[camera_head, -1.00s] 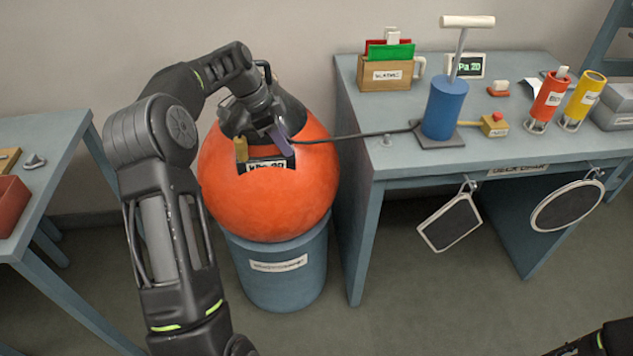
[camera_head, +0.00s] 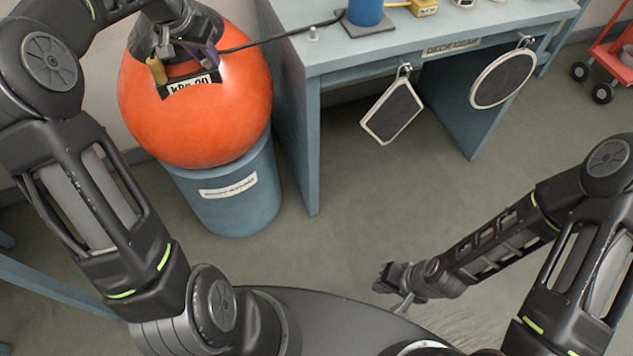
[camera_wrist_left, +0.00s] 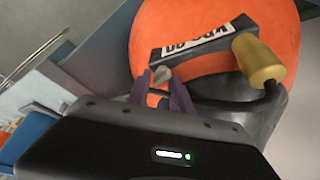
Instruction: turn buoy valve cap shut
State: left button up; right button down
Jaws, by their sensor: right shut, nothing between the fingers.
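The orange buoy (camera_head: 200,115) rests on a blue drum, with a dark fitting on top and a "kPa 20" plate (camera_head: 188,87) on its front. A brass-coloured cylindrical cap (camera_head: 157,70) is beside the plate; it also shows in the left wrist view (camera_wrist_left: 258,60), joined to a dark bent stem. My left gripper (camera_head: 199,52) is at the buoy's top fitting, right of the brass cap. In the left wrist view its purple fingers (camera_wrist_left: 160,90) are apart around a small grey piece (camera_wrist_left: 161,74); a firm grip cannot be told. My right gripper (camera_head: 391,283) is shut and empty, low above the floor.
A blue drum (camera_head: 235,205) supports the buoy. A dark hose (camera_head: 280,38) runs from the fitting to the blue pump (camera_head: 365,10) on the table (camera_head: 340,50). Two framed panels hang from the table's front. Open floor lies between the table and my body.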

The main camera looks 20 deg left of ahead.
pick_arm(q)
jog(key=n, duration=0.2)
jog(key=n+y+b, duration=0.1)
jog(key=n, duration=0.1)
jog(key=shift+f+y+b, duration=0.2)
jog(key=shift+y+b, duration=0.1)
jog(key=n+y+b, duration=0.1)
jog(key=n, duration=0.2)
jog(key=shift+d+g, duration=0.15)
jog(key=shift+g, duration=0.25)
jog(key=v, duration=0.9)
jog(key=w+d+f+m+h+p, duration=0.1)
jog(key=d+f+h, duration=0.1)
jog(key=d+f, duration=0.6)
jog(key=w+d+f+m+h+p, duration=0.15)
jog(key=d+f, duration=0.35)
jog(key=f, duration=0.5)
jog(key=s+d+f+m+h, duration=0.1)
jog(key=s+d+f, duration=0.4)
jog(key=d+f, duration=0.2)
jog(key=s+d+f+m+g+h+p, duration=0.1)
jog(key=s+d+f, duration=0.4)
jog(key=f, duration=0.3)
jog(key=shift+d+g, duration=0.3)
jog(key=shift+d, duration=0.55)
jog(key=shift+o, duration=0.5)
jog(key=shift+h, duration=0.25)
